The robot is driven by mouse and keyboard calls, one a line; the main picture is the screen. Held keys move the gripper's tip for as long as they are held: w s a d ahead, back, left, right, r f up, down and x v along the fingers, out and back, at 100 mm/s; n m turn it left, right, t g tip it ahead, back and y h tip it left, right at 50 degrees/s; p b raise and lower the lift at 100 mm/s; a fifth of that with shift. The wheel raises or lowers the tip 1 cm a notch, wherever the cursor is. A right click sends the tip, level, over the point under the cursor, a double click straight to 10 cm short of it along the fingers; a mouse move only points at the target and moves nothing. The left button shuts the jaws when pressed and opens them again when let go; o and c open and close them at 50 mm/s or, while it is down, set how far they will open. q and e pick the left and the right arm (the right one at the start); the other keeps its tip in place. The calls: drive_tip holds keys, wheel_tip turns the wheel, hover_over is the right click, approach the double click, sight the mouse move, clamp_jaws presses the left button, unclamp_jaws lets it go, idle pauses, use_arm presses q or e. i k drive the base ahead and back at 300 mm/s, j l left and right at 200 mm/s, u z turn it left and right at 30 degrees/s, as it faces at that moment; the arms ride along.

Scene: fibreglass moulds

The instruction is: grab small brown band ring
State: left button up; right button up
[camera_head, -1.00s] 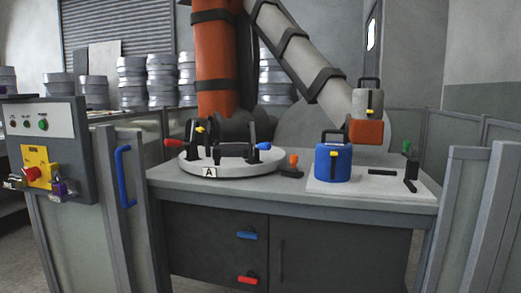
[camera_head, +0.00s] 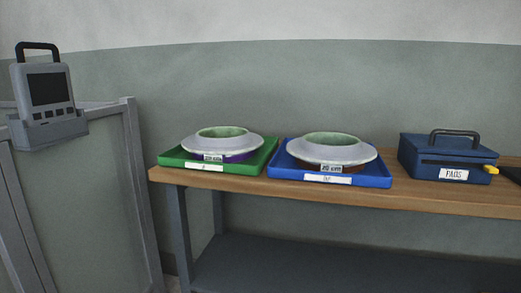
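A grey, flared ring mould with a brown band (camera_head: 353,169) low on its side sits in a blue tray (camera_head: 376,182) on the wooden bench. Neither of my grippers is in view.
The wooden bench (camera_head: 440,200) has a dark lower shelf (camera_head: 320,272). A dark blue box (camera_head: 425,160) labelled PADS, with a black handle and yellow latch, stands right of the blue tray. A grey panel fence (camera_head: 80,200) carrying a handheld device (camera_head: 45,88) stands at left.

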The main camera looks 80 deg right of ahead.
sight(330, 152)
drive_tip(key=z, duration=3.15)
